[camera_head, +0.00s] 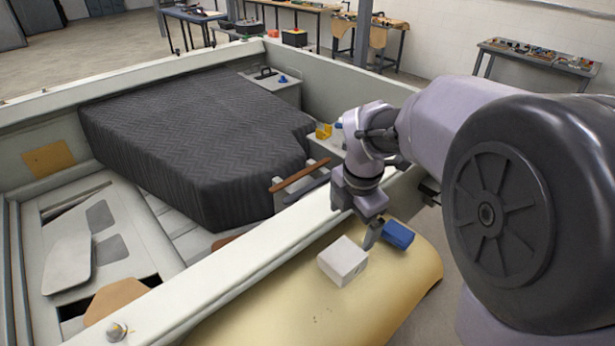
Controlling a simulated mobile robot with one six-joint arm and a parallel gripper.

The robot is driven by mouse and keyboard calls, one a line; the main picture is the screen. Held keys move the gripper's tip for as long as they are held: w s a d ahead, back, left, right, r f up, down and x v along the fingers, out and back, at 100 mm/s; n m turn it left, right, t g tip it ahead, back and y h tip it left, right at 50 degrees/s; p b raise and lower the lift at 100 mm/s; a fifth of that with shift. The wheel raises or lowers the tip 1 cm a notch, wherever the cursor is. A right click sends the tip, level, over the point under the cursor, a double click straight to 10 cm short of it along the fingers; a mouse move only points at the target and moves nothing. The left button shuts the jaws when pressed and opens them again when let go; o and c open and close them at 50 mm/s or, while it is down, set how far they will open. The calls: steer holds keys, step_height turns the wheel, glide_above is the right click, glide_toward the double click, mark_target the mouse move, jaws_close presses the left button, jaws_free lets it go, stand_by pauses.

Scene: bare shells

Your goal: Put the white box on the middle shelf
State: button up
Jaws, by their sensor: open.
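The white box (342,261) rests on a tan, curved panel (330,318) at the front of a large open shell. My gripper (362,222) is just above and behind the box, pointing down. It is open, with nothing visible between its fingers. One finger comes down close to the box's right rear corner; I cannot tell whether they touch. A blue block-like thing (398,235) lies on the tan panel, just right of that finger. I cannot make out a middle shelf in this view.
The shell's pale rim (240,268) runs diagonally behind the box. Inside are a dark ribbed block (200,140), a brown strip (300,176) and a yellow piece (323,131). Workbenches (538,57) stand along the back. The tan panel is bare left of the box.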

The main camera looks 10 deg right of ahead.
mark_target(344, 256)
steer(key=f+b, duration=0.1)
steer(key=f, duration=0.3)
steer(key=w+f+b, duration=0.1)
steer(key=f+b, duration=0.1)
steer(key=f, duration=0.2)
steer(key=w+f+b, duration=0.1)
steer(key=f, duration=0.3)
steer(key=shift+w+d+f+b, duration=0.1)
steer(key=shift+d+f+b, duration=0.05)
steer(key=shift+f+b, duration=0.2)
steer(key=f, duration=0.1)
steer(key=f+b, duration=0.1)
steer(key=f, duration=0.1)
steer(key=f+b, duration=0.1)
steer(key=f, duration=0.1)
steer(key=shift+w, duration=0.35)
steer(key=shift+r, duration=0.1)
steer(key=shift+c, duration=0.2)
